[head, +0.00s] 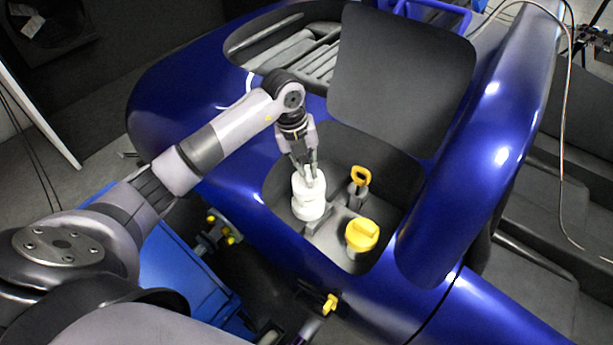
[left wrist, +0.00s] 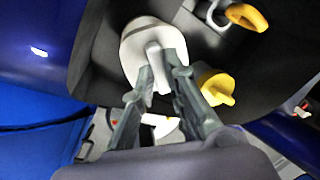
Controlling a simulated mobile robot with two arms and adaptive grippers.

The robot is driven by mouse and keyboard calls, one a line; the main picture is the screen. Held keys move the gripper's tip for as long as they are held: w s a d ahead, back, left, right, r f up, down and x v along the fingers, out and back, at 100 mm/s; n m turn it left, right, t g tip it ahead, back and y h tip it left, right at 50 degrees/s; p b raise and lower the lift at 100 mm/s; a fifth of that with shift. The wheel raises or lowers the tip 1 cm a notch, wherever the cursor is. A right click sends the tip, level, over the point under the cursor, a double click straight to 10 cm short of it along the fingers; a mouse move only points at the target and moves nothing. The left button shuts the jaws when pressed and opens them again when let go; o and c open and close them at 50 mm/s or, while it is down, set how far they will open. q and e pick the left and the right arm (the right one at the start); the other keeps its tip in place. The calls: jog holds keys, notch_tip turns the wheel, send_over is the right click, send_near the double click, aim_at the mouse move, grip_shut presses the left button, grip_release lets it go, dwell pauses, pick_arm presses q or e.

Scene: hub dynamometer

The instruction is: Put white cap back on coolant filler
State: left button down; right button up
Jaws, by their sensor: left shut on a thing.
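My left gripper (head: 303,168) is shut on the white cap (head: 309,186) in the recessed bay of the blue car body. The cap sits on or right over the white coolant filler (head: 308,206); I cannot tell whether it is fully seated. In the left wrist view the gripper's fingers (left wrist: 162,72) close on the raised grip of the round white cap (left wrist: 137,42). The filler below is mostly hidden there by the cap. My right gripper is not in view.
A yellow cap (head: 362,234) stands right of the filler, and a yellow ring handle (head: 361,175) stands behind it. A raised black panel (head: 400,85) is behind the bay. The blue body edge surrounds the bay closely. A blue box (head: 185,270) is at lower left.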

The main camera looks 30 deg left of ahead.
aim_at(306, 178)
pick_arm(q)
jog(key=shift+f, duration=2.3)
jog(key=c, duration=1.6)
grip_release()
jog(key=shift+f, duration=0.1)
notch_tip(306, 178, up, 12)
jog(key=s+a, duration=0.1)
jog(key=a, duration=0.1)
jog(key=shift+s, duration=0.2)
